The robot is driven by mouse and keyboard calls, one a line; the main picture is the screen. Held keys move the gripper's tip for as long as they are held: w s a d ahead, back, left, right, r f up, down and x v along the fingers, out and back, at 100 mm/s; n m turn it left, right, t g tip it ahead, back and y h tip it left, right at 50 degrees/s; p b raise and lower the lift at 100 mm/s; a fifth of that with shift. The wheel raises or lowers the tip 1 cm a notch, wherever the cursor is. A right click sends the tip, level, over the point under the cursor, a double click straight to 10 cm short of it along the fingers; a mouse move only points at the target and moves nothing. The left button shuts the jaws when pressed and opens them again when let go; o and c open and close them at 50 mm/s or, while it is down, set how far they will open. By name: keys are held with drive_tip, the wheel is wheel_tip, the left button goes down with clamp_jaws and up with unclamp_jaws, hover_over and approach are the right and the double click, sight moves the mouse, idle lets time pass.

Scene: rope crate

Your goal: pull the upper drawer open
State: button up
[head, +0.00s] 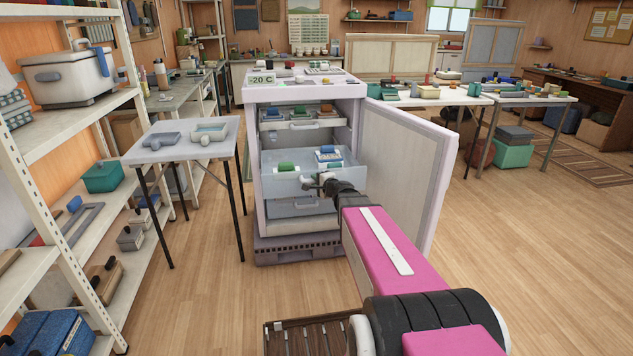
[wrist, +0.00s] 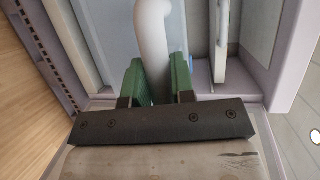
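The freezer (head: 252,140) stands with its door open to the right. Its pale upper drawer (head: 282,186) stands out past the front of the cabinet, below a top tray and above a lower drawer. A green item and a blue-and-white item lie in it. My gripper (head: 318,183) is at the front of this drawer. In the wrist view the green fingers of my gripper (wrist: 157,82) are on both sides of the white handle (wrist: 153,30) and appear closed on it. The arm hides part of the drawer front in the head view.
The open freezer door (head: 405,165) stands just right of my arm. The lower drawer (head: 292,208) and the top tray (head: 275,125) sit inside the cabinet. A small table (head: 185,150) stands to the left, a shelf rack (head: 75,130) farther left. Floor in front is clear except a slatted crate (head: 310,335).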

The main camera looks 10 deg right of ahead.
drive_tip(key=o, duration=0.4)
drive_tip(key=shift+o, duration=0.2)
drive_tip(key=v, duration=1)
drive_tip(key=shift+s+d, duration=0.2)
drive_tip(key=shift+s, duration=0.15)
